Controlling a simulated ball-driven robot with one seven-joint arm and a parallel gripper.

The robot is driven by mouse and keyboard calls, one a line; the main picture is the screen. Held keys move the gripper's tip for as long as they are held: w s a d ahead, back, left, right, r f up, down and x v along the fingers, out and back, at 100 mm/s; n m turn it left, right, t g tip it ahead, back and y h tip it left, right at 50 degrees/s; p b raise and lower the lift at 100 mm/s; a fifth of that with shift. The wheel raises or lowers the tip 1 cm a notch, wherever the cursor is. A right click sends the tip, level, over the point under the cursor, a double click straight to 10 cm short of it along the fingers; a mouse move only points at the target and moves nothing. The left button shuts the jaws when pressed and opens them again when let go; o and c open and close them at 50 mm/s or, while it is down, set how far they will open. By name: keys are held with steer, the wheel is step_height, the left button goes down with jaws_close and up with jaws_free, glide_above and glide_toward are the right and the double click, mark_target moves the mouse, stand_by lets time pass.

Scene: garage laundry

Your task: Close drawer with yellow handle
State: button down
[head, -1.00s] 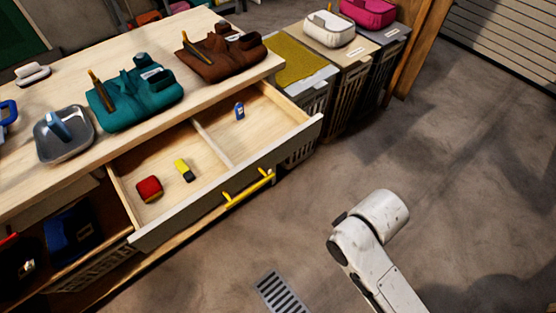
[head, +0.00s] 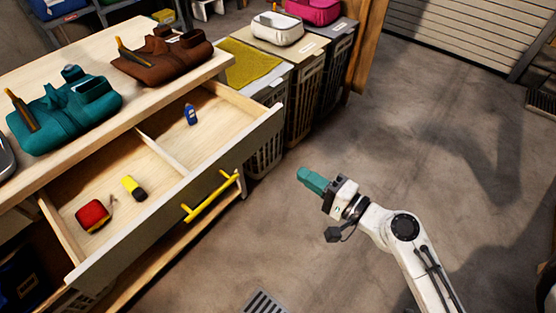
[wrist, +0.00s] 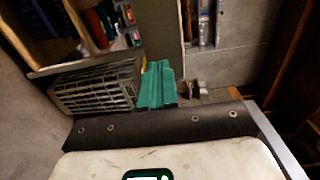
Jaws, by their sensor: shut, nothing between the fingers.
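The drawer (head: 160,215) is pulled well out of the wooden workbench. Its yellow handle (head: 211,197) is a bar on the drawer's front. Inside lie a red tape measure (head: 93,215), a yellow and black item (head: 134,187) and a small blue item (head: 190,114). A divider splits the drawer in two. My gripper (head: 308,177), with teal fingers, is shut and empty. It is in the air to the right of the handle, apart from it. The teal fingers also show in the wrist view (wrist: 158,86), where I cannot make out the yellow handle.
A teal tool bag (head: 65,113) and a brown tool bag (head: 160,55) stand on the workbench top (head: 105,150). Hampers (head: 310,85) with bags on top stand beyond the drawer. The concrete floor to the right is open. A floor grate (head: 264,303) lies at the bottom.

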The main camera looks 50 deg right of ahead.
mark_target(253, 142)
steer(key=w+p, duration=0.3)
steer(key=w, duration=1)
steer(key=shift+w, duration=0.35)
steer(key=shift+w+r, duration=0.1)
steer(key=shift+w, duration=0.4)
steer(key=w+b, duration=0.4)
steer(key=w, duration=2.1)
steer(key=shift+w, duration=0.4)
steer(key=shift+w+a+r, duration=0.1)
steer(key=shift+w+r, duration=0.05)
steer(key=shift+w, duration=0.05)
